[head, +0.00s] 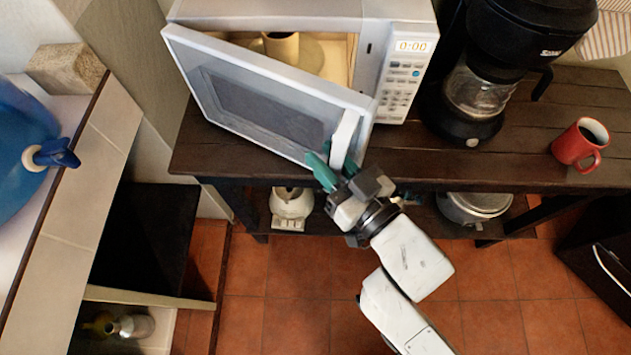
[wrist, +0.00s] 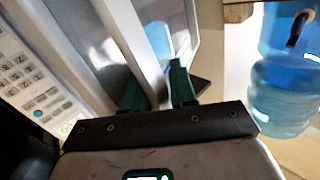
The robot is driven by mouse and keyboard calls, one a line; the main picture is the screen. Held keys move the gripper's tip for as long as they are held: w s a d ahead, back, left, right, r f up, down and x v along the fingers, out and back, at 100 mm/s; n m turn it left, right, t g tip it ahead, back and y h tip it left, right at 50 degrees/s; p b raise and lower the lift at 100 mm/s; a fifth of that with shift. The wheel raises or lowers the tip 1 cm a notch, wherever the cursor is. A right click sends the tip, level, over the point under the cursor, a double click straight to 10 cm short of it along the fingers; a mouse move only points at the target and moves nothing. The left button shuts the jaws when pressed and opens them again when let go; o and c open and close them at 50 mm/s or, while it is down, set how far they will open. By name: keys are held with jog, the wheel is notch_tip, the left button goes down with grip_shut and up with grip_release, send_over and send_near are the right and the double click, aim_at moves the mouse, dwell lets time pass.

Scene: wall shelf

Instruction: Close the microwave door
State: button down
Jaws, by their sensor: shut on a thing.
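The white microwave (head: 290,8) stands on a dark wooden table. Its door (head: 190,57) is hinged at the left and stands partly open, swung out toward me. The upright white handle (head: 346,130) is at the door's right edge. My gripper (head: 335,167) has its teal fingers at the lower end of this handle and is shut on it. In the wrist view the fingers (wrist: 156,88) straddle the pale handle bar. The lit inside holds a light brown cup-like thing (head: 281,47), partly hidden by the door.
A black coffee maker (head: 475,130) stands right of the microwave, and a red mug (head: 578,143) is farther right on the table (head: 500,145). A blue water bottle (head: 20,150) is on the left counter. Small appliances sit on the shelf below. The tiled floor (head: 290,290) in front is clear.

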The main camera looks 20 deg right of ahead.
jog(key=shift+a+f, duration=0.2)
jog(key=shift+f, duration=0.05)
jog(key=c, duration=1.2)
grip_release()
jog(key=shift+s+d+r, duration=0.15)
jog(key=shift+s+d, duration=0.9)
jog(key=shift+s, duration=0.15)
jog(key=s+d, duration=0.1)
jog(key=s, duration=0.1)
jog(key=s+d+p, duration=0.1)
jog(key=s+d, duration=0.1)
jog(key=shift+d, duration=0.25)
jog(key=shift+r+p, duration=0.15)
jog(key=shift+p, duration=0.15)
